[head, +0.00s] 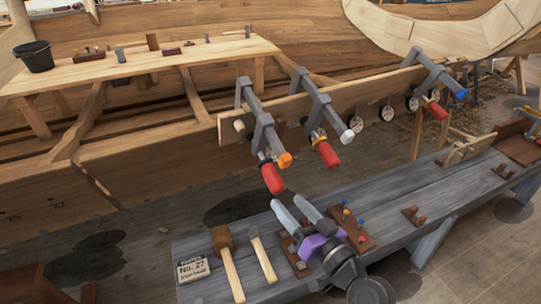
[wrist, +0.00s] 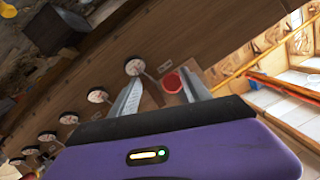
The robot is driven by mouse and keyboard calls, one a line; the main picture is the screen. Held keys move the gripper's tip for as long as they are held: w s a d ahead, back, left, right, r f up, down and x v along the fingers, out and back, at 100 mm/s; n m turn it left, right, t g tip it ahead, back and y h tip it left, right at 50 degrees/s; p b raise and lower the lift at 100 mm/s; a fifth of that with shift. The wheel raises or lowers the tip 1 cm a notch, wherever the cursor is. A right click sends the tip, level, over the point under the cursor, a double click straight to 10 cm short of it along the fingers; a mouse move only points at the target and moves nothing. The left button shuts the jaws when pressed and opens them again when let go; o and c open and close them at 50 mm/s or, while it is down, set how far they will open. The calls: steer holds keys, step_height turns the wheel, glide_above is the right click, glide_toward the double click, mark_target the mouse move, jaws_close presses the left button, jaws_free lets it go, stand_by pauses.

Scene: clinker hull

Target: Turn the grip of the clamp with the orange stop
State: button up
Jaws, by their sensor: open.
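The clamp with the orange stop (head: 285,160) is the leftmost of three clamps on the hull plank. Its red grip (head: 272,178) hangs below its bar and tilts down to the right. My gripper (head: 287,200) is open, with its two fingers pointing up toward this grip from just below; no contact shows. In the wrist view a round red end (wrist: 172,82) shows between the fingers (wrist: 160,76), closer to the right finger. It looks like a grip seen end-on, but this view does not show which clamp it belongs to.
A clamp with a pale stop (head: 347,136) and one with a blue stop (head: 461,95) stand to the right, both with red grips. Below is a grey bench (head: 390,215) with a mallet (head: 222,237), a hammer (head: 254,233) and a No. 27 sign (head: 193,269).

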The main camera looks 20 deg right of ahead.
mark_target(271, 178)
steer(key=shift+a+r+n+h+p, duration=0.15)
steer(key=shift+a+r+n+p, duration=0.05)
steer(key=shift+r+n+p, duration=0.4)
steer(key=shift+a+r+n+h+p, duration=0.2)
steer(key=shift+r+n+p, duration=0.15)
steer(key=shift+r, duration=0.3)
steer(key=shift+w+a+r+n+p, duration=0.15)
steer(key=shift+r+n+p, duration=0.2)
steer(key=shift+p, duration=0.1)
steer(key=shift+w+a+f+p, duration=0.1)
steer(key=shift+w+a+p, duration=0.1)
steer(key=shift+w, duration=1.1)
steer(key=shift+w+a+r+p, duration=0.15)
steer(key=shift+w+p, duration=0.1)
steer(key=shift+w, duration=1.05)
steer(key=shift+w+a+f+p, duration=0.15)
steer(key=shift+w+p, duration=0.05)
steer(key=shift+w, duration=1.1)
steer(key=shift+c, duration=0.3)
jaws_close()
steer(key=shift+f+b, duration=0.1)
steer(key=shift+b, duration=0.35)
